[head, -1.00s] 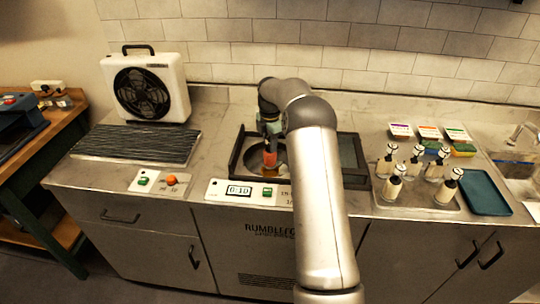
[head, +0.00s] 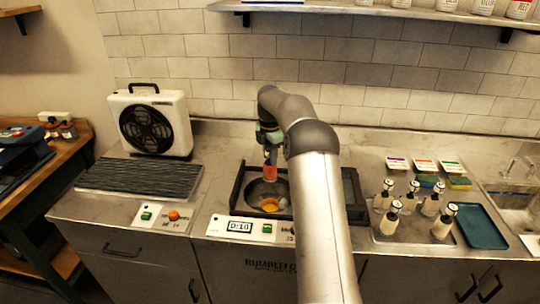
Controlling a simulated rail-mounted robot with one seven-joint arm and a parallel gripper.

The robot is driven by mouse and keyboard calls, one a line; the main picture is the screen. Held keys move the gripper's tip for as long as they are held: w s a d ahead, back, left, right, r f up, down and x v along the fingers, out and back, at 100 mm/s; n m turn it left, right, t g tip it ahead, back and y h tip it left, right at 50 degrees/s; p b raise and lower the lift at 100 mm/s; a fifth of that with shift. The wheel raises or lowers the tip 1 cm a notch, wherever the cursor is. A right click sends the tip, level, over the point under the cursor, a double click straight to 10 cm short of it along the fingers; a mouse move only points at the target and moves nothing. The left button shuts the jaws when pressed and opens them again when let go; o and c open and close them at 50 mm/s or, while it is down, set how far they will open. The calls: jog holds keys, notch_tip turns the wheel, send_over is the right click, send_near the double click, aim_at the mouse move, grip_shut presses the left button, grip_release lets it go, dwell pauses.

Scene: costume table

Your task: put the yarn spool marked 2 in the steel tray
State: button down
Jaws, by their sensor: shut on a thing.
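My gripper (head: 269,150) is shut on a small orange-red thing (head: 270,172), which looks like a yarn spool. It hangs upright above the round bowl (head: 255,193) of the counter machine, with orange-yellow liquid (head: 270,204) visible below. No number can be read on it. Several cream spools with black-and-white tops, such as this front one (head: 444,224), stand to the right on what looks like the steel tray (head: 415,238). Their marks are too small to read.
My arm covers the machine's right part. A teal tray (head: 482,226) lies right of the spools, with small labelled cards and coloured pads (head: 458,183) behind. A fan (head: 150,125) and dark ribbed rack (head: 140,177) are at left. A shelf (head: 400,10) hangs above.

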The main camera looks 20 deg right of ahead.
notch_tip(320, 180, up, 2)
jog(key=shift+p, duration=0.75)
jog(key=shift+r, duration=1.95)
jog(key=shift+r, duration=1.55)
